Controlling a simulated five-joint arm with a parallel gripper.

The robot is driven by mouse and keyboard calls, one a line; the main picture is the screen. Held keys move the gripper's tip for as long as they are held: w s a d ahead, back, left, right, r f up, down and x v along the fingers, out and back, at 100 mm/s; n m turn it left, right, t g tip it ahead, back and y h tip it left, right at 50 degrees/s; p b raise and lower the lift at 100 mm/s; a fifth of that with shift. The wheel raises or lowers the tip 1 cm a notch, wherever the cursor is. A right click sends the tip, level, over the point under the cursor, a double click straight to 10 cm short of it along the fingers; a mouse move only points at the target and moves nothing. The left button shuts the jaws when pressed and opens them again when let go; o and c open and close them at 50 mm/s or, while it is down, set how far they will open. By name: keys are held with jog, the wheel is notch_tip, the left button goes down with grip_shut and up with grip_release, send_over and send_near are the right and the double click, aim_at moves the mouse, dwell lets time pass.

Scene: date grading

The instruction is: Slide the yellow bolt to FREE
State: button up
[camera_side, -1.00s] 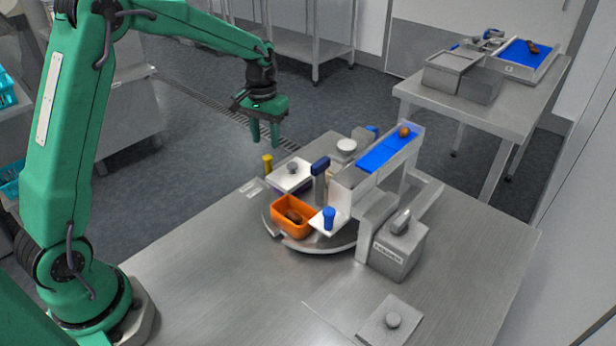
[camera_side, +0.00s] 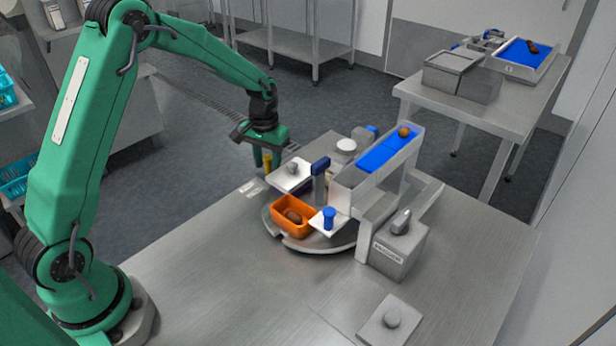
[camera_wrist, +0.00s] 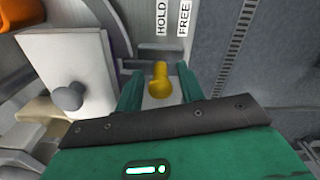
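The yellow bolt (camera_wrist: 160,82) has an upright knob and stands between my gripper's fingers in the wrist view. Its knob lines up with the HOLD label (camera_wrist: 161,18), with the FREE label (camera_wrist: 184,18) to the right. My gripper (camera_wrist: 159,72) is open, with a gap showing on both sides of the knob. In the side view the bolt (camera_side: 268,161) shows at the far left edge of the round fixture, beside my gripper's green fingers (camera_side: 262,158). The bolt's base is partly hidden there.
A white plate with a grey knob (camera_side: 291,177) lies close to the right of my gripper.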

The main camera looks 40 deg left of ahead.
grip_shut()
jog(key=shift+a, duration=1.8)
grip_release()
jog(key=shift+d, duration=0.1)
notch_tip(320, 180, up, 8)
